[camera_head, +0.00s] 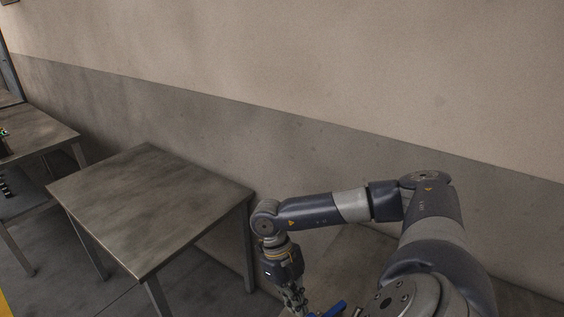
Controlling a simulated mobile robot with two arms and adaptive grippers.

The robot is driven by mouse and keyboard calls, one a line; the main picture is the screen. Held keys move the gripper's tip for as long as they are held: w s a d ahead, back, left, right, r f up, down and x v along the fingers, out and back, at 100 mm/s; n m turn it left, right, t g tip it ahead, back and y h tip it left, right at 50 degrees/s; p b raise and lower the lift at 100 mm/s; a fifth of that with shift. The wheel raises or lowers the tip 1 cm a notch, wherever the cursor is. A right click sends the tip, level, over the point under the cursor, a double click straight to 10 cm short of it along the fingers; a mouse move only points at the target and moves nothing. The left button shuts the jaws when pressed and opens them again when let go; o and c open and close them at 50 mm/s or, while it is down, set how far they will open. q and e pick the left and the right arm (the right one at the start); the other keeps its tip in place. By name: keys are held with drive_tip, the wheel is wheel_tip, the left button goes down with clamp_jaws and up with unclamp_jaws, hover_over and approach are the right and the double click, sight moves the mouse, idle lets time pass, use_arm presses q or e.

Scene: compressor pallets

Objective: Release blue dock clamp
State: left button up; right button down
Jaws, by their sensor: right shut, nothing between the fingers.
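My right gripper (293,300) hangs pointing down at the bottom edge of the view, below my bent right arm. It is shut, and its fingertips are partly cut off by the frame edge. A small blue part (337,308), which looks like the blue dock clamp, shows just to the right of the gripper. Most of it is hidden by the frame edge and my arm. I cannot tell whether the gripper touches it. My left gripper is not in view.
A bare metal table (150,205) stands to the left of my right arm. Another table (40,135) with small dark items stands at the far left. A two-tone wall (330,70) runs behind. Some floor shows between the tables.

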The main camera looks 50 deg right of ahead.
drive_tip(key=shift+s+a+n+h, duration=0.25)
drive_tip(key=shift+a+n+h, duration=0.05)
drive_tip(key=shift+n, duration=0.3)
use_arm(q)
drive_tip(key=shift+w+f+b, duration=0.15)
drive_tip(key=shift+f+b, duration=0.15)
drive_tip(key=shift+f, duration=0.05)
use_arm(e)
drive_tip(key=shift+s+a, duration=0.15)
drive_tip(key=shift+a, duration=0.05)
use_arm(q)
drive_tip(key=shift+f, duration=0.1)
use_arm(e)
drive_tip(key=shift+a, duration=0.15)
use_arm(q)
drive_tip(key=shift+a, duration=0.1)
